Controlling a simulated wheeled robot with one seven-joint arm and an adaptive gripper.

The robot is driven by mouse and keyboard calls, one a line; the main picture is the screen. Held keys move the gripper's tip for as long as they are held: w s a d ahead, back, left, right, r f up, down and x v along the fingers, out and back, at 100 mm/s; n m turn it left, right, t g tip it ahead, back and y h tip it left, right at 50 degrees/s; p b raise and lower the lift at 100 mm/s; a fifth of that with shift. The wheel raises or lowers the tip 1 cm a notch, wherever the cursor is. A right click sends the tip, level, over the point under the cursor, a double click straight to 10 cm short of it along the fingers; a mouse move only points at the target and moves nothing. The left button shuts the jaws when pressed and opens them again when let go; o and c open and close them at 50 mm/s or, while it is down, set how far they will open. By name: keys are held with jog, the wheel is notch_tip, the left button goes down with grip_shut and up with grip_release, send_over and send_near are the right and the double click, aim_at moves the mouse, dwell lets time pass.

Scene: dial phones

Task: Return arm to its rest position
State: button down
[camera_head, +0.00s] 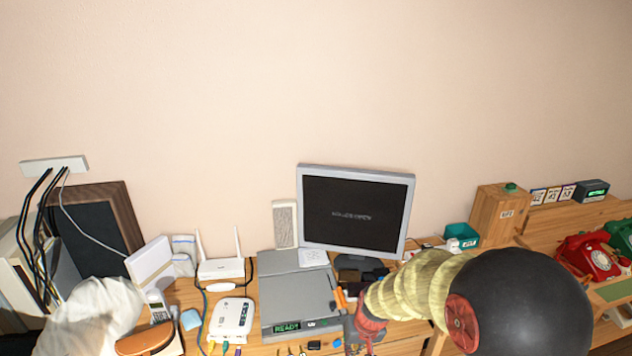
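My arm comes in at the lower right, with a big black rounded part and a pale yellow ribbed section reaching left over the desk. It ends in a small red part, my gripper (369,338), low in the middle of the view, in front of the monitor and right of the grey box. Its tips are small and run towards the bottom edge, so I cannot tell whether they are open or shut, or whether anything is between them. The red dial phone (592,257) and the green phone (622,238) stand at the far right, apart from my gripper.
A monitor (354,212), a grey box with a READY display (298,298), a white router (221,268) and a white device (232,318) with cables crowd the desk. A wooden box (499,214) stands right of the monitor. The wall space above is free.

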jog(key=s+d+r+t, duration=0.1)
jog(key=s+d+r, duration=0.3)
jog(key=s+r, duration=0.8)
jog(key=s+d+r+m+t+h, duration=0.1)
jog(key=s+d+r, duration=0.4)
jog(key=s+r, duration=0.7)
notch_tip(320, 180, up, 4)
jog(key=shift+s+f+t+h, duration=0.25)
jog(key=shift+s+t+h, duration=0.05)
jog(key=shift+t, duration=0.4)
jog(key=shift+d+f, duration=0.1)
jog(key=shift+f, duration=0.05)
